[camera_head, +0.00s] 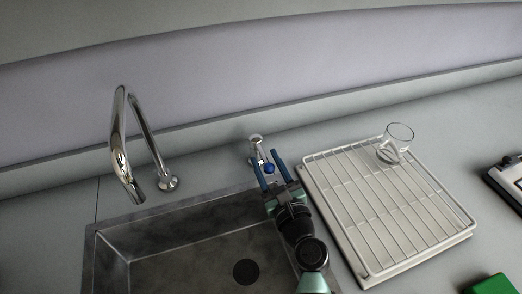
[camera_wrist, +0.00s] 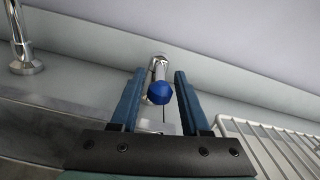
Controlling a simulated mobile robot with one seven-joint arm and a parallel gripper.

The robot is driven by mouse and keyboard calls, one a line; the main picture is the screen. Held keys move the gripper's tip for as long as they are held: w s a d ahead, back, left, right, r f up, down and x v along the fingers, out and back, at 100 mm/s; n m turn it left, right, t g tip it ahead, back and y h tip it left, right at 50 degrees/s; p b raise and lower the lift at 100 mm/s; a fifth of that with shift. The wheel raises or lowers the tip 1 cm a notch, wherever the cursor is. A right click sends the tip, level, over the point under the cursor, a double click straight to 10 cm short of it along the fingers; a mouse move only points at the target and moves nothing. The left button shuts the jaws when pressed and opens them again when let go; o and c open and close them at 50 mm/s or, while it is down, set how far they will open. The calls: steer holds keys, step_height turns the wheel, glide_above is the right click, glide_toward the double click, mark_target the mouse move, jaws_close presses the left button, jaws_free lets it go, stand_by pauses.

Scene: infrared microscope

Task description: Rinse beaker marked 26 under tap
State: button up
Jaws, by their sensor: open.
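A clear glass beaker (camera_head: 395,144) stands at the back of the drying rack; no mark is readable on it. The chrome tap (camera_head: 122,150) arches over the left part of the sink (camera_head: 190,220). A chrome valve with a blue knob (camera_head: 270,168) stands behind the sink's right end; the knob also shows in the wrist view (camera_wrist: 160,92). My gripper (camera_head: 267,171) is open and empty, its blue fingers pointing at the valve. In the wrist view the knob appears between the two fingers (camera_wrist: 158,90); whether they touch it I cannot tell.
The white wire rack (camera_head: 375,215) on its tray lies right of the sink, close to my arm. A low wall ledge (camera_head: 60,170) runs behind the counter.

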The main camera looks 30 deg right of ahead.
mark_target(258, 143)
steer(key=shift+x, duration=2)
steer(key=shift+c, duration=0.2)
jaws_close()
steer(key=shift+r, duration=0.2)
